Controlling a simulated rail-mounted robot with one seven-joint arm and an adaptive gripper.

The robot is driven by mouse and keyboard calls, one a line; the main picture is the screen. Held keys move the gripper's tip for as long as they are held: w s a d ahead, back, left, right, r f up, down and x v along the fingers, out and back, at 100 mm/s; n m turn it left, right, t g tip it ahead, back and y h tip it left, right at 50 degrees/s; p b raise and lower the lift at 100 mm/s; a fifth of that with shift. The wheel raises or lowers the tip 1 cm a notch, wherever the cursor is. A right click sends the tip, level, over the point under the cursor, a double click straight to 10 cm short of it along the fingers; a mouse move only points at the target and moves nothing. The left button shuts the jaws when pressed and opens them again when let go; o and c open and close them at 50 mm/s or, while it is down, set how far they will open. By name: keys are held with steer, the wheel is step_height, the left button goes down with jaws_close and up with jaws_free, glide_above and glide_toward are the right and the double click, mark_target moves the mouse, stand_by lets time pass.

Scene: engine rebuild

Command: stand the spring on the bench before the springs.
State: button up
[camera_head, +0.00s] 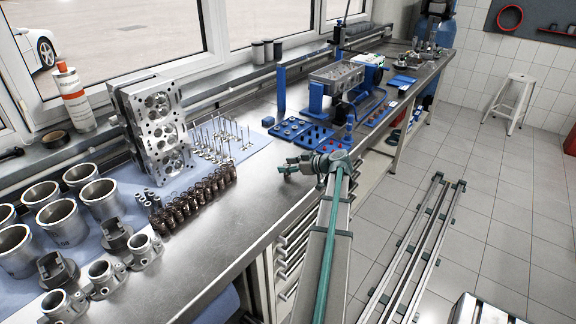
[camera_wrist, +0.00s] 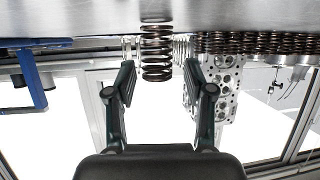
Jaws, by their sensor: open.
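In the wrist view, which shows the bench upside down at the top, a single dark coil spring (camera_wrist: 156,52) stands upright on the bench. My gripper (camera_wrist: 159,66) is open, with one finger on each side of this spring and a visible gap on both sides. In the head view my gripper (camera_head: 291,168) is low over the bare bench, right of the row of dark springs (camera_head: 190,200). I cannot make out the single spring there. The row of springs (camera_wrist: 255,43) also shows at the right in the wrist view, apart from the single spring.
The bench (camera_head: 245,210) is clear between the row and my gripper. A cylinder head (camera_head: 155,130) and upright valves (camera_head: 222,138) stand behind the row. Blue trays (camera_head: 290,128) and a blue fixture (camera_head: 316,100) lie beyond my gripper. Metal cylinders (camera_head: 62,222) fill the left end.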

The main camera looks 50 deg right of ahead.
steer(key=p, duration=0.2)
steer(key=shift+a+r+p, duration=0.15)
steer(key=shift+r+p, duration=0.05)
steer(key=shift+p, duration=0.1)
steer(key=b+v, duration=0.2)
steer(key=v, duration=0.3)
steer(key=b+v, duration=0.2)
steer(key=v, duration=0.4)
steer(key=shift+w+d, duration=0.1)
steer(key=shift+d, duration=0.15)
steer(key=shift+s+r, duration=0.2)
steer(key=shift+s, duration=0.25)
